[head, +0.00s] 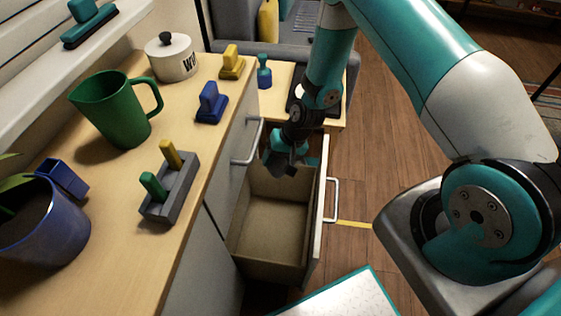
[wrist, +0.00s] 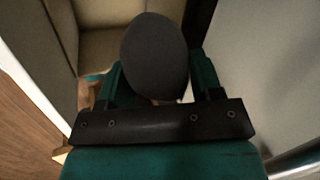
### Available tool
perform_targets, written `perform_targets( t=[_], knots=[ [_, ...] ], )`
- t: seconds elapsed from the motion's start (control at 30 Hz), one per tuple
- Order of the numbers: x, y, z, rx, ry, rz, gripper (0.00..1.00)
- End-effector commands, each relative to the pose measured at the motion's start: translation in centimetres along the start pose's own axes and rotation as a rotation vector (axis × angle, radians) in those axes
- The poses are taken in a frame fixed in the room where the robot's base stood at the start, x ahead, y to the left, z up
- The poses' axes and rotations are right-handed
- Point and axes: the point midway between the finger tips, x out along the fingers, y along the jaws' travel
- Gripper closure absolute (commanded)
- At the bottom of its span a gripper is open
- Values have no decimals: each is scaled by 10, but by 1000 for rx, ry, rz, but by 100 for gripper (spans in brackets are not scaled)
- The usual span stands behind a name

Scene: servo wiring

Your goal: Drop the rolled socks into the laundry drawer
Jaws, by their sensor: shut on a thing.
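The rolled socks (wrist: 155,55) are a dark grey rounded bundle, held between the fingers of my gripper (wrist: 158,88) in the wrist view. In the head view my gripper (head: 284,163) hangs at the far end of the open drawer, and the dark socks (head: 282,167) show only partly at its tip. The laundry drawer (head: 270,222) is pulled out of the cabinet, with a bare brown inside. The drawer's inside also shows behind the socks in the wrist view (wrist: 105,45). I cannot tell exactly how high the socks are above the drawer floor.
The drawer's white front (head: 318,215) with its handle stands to the right. A wooden counter (head: 190,120) on the left holds a green mug (head: 112,108), a white lidded pot (head: 172,60) and several coloured pieces. A white board (head: 345,297) lies in front.

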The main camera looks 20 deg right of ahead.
Motion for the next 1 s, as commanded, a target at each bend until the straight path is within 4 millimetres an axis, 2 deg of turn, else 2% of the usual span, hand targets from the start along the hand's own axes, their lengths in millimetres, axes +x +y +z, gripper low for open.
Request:
perform_targets(
  t=[0.4, 0.77, 0.8, 0.9, 1.0],
  knots=[
    [45, 22, 0, 3, 0, 1, 64],
    [47, 24, 0, 3, 1, 0, 64],
    [47, 24, 0, 3, 1, 0, 31],
    [47, 24, 0, 3, 1, 0, 11],
    [47, 24, 0, 3, 1, 0, 11]
  ],
)
